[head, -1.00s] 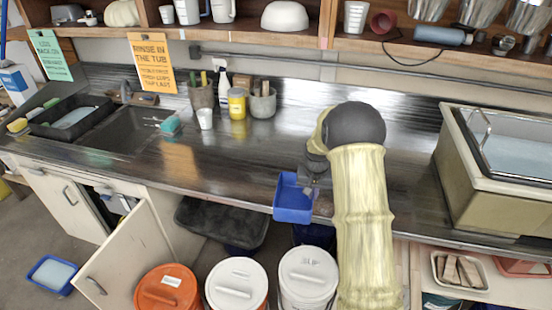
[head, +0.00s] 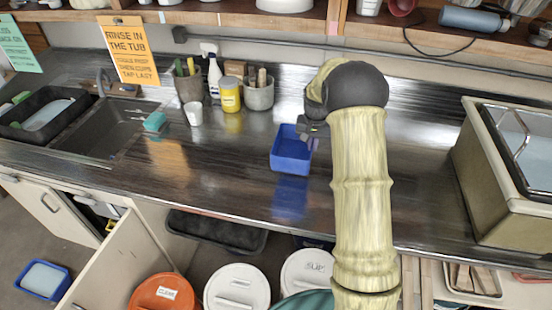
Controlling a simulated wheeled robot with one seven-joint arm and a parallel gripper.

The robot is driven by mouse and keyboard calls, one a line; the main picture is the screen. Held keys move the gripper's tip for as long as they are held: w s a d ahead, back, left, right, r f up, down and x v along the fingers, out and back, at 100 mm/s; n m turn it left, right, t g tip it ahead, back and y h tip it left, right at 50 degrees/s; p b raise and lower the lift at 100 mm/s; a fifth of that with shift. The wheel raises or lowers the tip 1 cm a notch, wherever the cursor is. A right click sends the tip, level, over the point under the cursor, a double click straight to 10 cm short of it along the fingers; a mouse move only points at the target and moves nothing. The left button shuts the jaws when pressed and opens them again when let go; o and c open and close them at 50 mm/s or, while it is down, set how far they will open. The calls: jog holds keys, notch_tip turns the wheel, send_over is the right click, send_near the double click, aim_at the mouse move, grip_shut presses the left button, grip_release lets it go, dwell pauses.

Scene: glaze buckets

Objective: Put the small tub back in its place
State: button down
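A small blue tub (head: 291,158) is over the middle of the dark counter (head: 230,185), and a blue reflection shows in the counter just below it. My gripper (head: 312,132) is at the tub's upper right rim and appears shut on it; the fingertips are small and partly hidden. I cannot tell whether the tub's base touches the counter. Another blue tub (head: 45,280) with pale contents stands on the floor at the lower left.
The sink (head: 105,130) is at the left under an orange "Rinse in the tub" sign (head: 130,48). A white cup (head: 193,113), a yellow jar (head: 231,95) and tool pots stand behind the tub. A large basin (head: 500,190) is at the right. Lidded buckets (head: 237,288) stand below the counter's front edge.

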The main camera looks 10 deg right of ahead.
jog(key=shift+w+r, duration=0.15)
jog(key=shift+w, duration=0.1)
jog(key=shift+s, duration=0.1)
jog(key=shift+f+p, duration=0.95)
jog(key=shift+f, duration=2.2)
jog(key=shift+f+p, duration=0.65)
jog(key=shift+f, duration=1.2)
